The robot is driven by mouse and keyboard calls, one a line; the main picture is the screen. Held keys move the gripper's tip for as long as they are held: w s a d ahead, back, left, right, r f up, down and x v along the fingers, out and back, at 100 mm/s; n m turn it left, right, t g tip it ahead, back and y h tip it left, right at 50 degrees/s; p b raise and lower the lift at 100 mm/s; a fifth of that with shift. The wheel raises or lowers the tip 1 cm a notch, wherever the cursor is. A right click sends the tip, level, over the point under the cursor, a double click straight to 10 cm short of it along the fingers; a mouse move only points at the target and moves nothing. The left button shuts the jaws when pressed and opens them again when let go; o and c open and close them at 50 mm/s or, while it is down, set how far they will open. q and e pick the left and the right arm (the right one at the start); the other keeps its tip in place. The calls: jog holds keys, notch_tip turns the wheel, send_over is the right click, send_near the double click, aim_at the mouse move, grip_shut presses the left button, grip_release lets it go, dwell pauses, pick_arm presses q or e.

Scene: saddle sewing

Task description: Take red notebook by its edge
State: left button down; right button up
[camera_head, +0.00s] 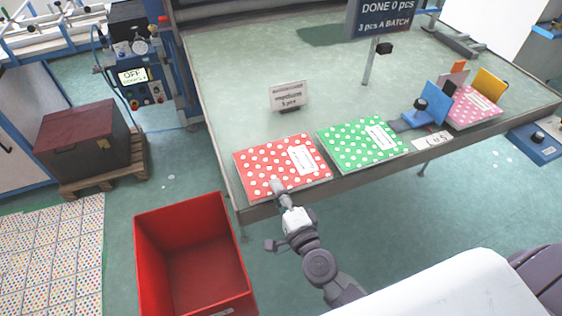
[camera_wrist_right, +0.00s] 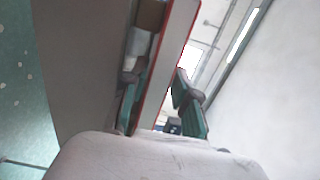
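The red notebook (camera_head: 272,163), with white dots and a white label, lies flat at the near left corner of the table. My right gripper (camera_head: 278,186) is at its near edge. In the right wrist view the notebook (camera_wrist_right: 168,62) shows edge-on as a pale slab with a red border. It runs between the two green-padded fingers of the right gripper (camera_wrist_right: 160,108). A gap shows between the slab and the right-hand finger, so the gripper looks open around the edge. The other finger is close to the slab; contact is unclear. My left gripper is out of view.
A green dotted notebook (camera_head: 362,144) lies right of the red one, and a pink one (camera_head: 472,106) sits farther right by coloured plates. A small sign (camera_head: 289,96) stands behind. An open red bin (camera_head: 192,215) is on the floor at left. The table's middle is clear.

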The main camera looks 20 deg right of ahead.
aim_at(270, 174)
jog(key=w, duration=0.2)
jog(key=w+p, duration=0.1)
jog(key=w, duration=0.2)
jog(key=shift+w+a+f, duration=0.15)
jog(key=shift+w+a, duration=0.05)
jog(key=shift+w, duration=0.1)
jog(key=shift+s, duration=0.15)
jog(key=shift+c, duration=0.5)
grip_shut()
